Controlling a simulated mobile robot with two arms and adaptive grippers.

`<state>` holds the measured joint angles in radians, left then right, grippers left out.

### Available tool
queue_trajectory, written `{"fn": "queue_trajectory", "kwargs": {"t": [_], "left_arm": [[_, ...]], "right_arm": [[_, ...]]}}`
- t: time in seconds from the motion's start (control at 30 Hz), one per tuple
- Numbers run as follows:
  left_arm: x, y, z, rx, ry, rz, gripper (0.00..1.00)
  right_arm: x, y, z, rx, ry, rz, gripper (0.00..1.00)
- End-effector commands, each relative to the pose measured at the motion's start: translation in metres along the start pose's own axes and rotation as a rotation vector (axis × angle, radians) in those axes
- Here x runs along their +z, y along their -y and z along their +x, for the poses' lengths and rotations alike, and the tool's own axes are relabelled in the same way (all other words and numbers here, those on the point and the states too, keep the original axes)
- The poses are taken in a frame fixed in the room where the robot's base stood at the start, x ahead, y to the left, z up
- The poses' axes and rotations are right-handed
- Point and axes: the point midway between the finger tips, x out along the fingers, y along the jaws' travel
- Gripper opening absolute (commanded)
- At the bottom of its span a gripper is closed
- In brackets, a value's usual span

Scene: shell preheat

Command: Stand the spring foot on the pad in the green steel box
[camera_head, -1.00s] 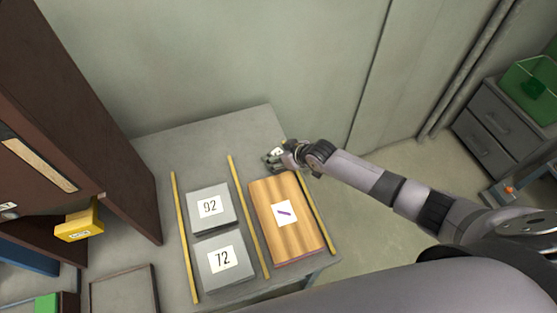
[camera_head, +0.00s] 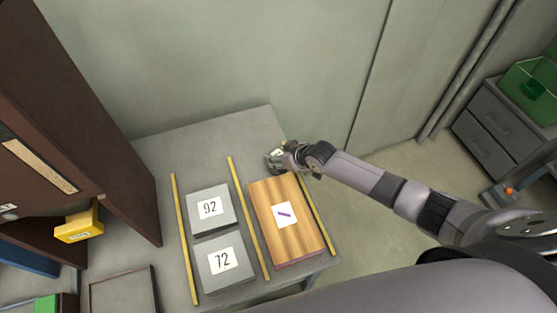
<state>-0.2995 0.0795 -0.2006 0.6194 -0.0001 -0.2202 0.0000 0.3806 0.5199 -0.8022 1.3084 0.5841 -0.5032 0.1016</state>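My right gripper (camera_head: 274,159) is at the far edge of the grey table, just beyond the wooden board's far end. Its fingers are small and dark here, and I cannot tell whether they hold anything. I cannot make out a spring foot anywhere. A green box (camera_head: 545,78) stands on the grey drawer unit at the far right, cut by the picture's edge. A darker green patch shows inside it; I cannot tell if it is a pad. My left gripper is not in view.
The grey table (camera_head: 155,150) bears a grey block marked 92 (camera_head: 225,197), a grey block marked 72 (camera_head: 238,278), a striped wooden board (camera_head: 300,240) and yellow strips (camera_head: 183,230). A brown cabinet (camera_head: 100,110) with a yellow bin (camera_head: 80,222) stands left. Grey drawers (camera_head: 485,150) stand right.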

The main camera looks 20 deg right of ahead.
Motion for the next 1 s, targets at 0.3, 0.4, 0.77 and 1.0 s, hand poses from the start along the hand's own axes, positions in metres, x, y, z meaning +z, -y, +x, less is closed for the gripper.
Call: {"fn": "queue_trajectory", "kwargs": {"t": [0.3,0.4,0.77,1.0], "left_arm": [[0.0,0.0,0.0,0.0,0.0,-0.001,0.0],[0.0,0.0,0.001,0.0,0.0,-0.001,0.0],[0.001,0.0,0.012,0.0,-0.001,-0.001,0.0],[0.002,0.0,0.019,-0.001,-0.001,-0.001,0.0]], "right_arm": [[-0.01,-0.001,-0.008,0.0,-0.005,-0.001,0.0],[-0.019,-0.001,-0.018,0.0,-0.005,-0.002,0.0],[-0.087,-0.001,-0.085,0.001,-0.01,-0.006,0.0],[-0.124,0.0,-0.122,0.001,-0.007,-0.003,0.0]]}}
